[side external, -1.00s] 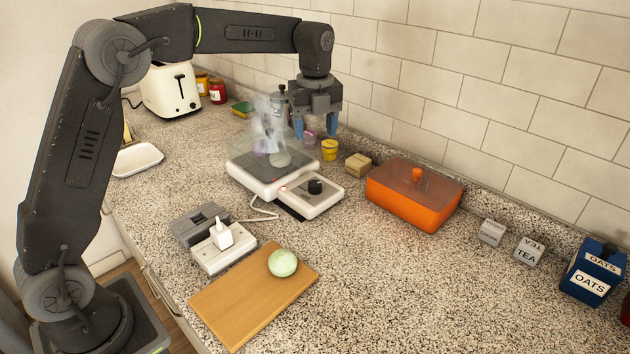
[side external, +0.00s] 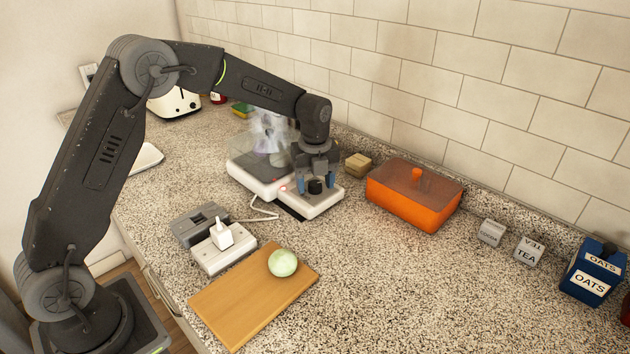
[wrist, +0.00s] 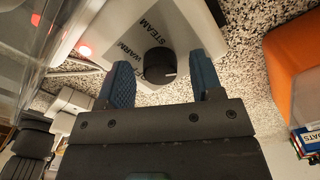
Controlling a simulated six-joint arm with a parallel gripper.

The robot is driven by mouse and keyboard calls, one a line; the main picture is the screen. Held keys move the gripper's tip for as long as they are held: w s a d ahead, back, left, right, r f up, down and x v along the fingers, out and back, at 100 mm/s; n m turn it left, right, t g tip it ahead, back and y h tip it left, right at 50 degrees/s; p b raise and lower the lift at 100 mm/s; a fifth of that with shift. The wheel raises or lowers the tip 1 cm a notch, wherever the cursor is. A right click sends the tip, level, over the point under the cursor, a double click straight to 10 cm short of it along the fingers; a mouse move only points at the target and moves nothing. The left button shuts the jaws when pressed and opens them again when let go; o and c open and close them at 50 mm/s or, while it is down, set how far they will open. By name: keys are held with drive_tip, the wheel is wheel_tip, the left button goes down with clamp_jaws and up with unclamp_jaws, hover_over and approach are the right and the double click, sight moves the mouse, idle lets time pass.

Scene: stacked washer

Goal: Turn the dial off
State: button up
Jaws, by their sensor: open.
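The black dial (side external: 315,186) stands on the white control panel (side external: 318,204) at the front of the steaming appliance (side external: 258,177). In the wrist view the dial (wrist: 158,66) shows between the two fingers, with a pale mark on its right side. The printed words STEAM and WARM show on the panel, and a red light (wrist: 85,49) glows. My gripper (side external: 317,184) is open, pointing down, with a blue finger on each side of the dial. It also shows in the wrist view (wrist: 163,78). Gaps show between the fingers and the dial, and I see no contact.
An orange lidded box (side external: 412,197) stands right of the panel, and a small wooden block (side external: 358,163) behind it. The right counter is mostly clear.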

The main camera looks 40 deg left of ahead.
drive_tip(key=shift+c, duration=0.4)
drive_tip(key=c, duration=0.8)
drive_tip(key=shift+c, duration=0.2)
drive_tip(key=shift+n, duration=0.4)
drive_tip(key=n, duration=0.4)
drive_tip(key=shift+n, duration=0.3)
drive_tip(key=n, duration=0.4)
drive_tip(key=shift+n, duration=0.3)
drive_tip(key=n, duration=1.3)
drive_tip(key=shift+n, duration=0.4)
